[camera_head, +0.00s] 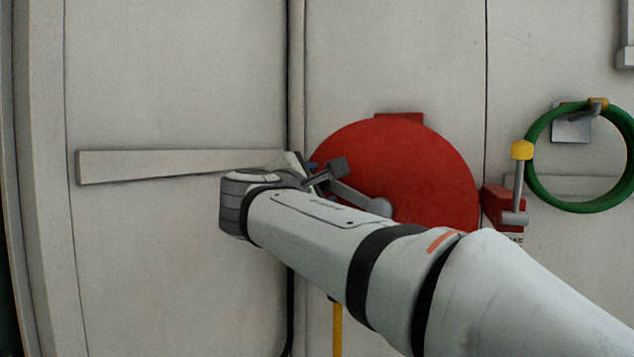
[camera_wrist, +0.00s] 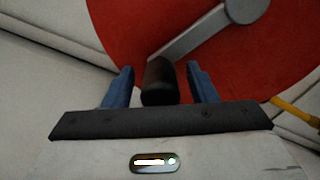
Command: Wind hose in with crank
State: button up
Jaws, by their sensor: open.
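A big red hose reel disc (camera_head: 435,175) is mounted on the pale wall, and it fills much of the wrist view (camera_wrist: 115,35). A grey crank arm (camera_head: 355,198) runs from a round hub near the disc's middle out to a dark handle. In the wrist view the crank arm (camera_wrist: 195,40) leads to the black handle (camera_wrist: 158,82). My gripper (camera_wrist: 158,85) is open, with one blue finger on each side of the handle and a gap visible on both sides. In the head view my arm hides the lower part of the reel and most of the gripper.
A green hose coil (camera_head: 535,180) hangs on a bracket at the right. A red box (camera_head: 500,207) with a yellow-topped lever (camera_head: 521,150) sits beside it. A yellow hose or pipe (camera_head: 337,325) drops below the reel. A pale bar (camera_head: 170,164) crosses the left wall panel.

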jog(key=shift+c, duration=0.3)
grip_shut()
dwell(0.3)
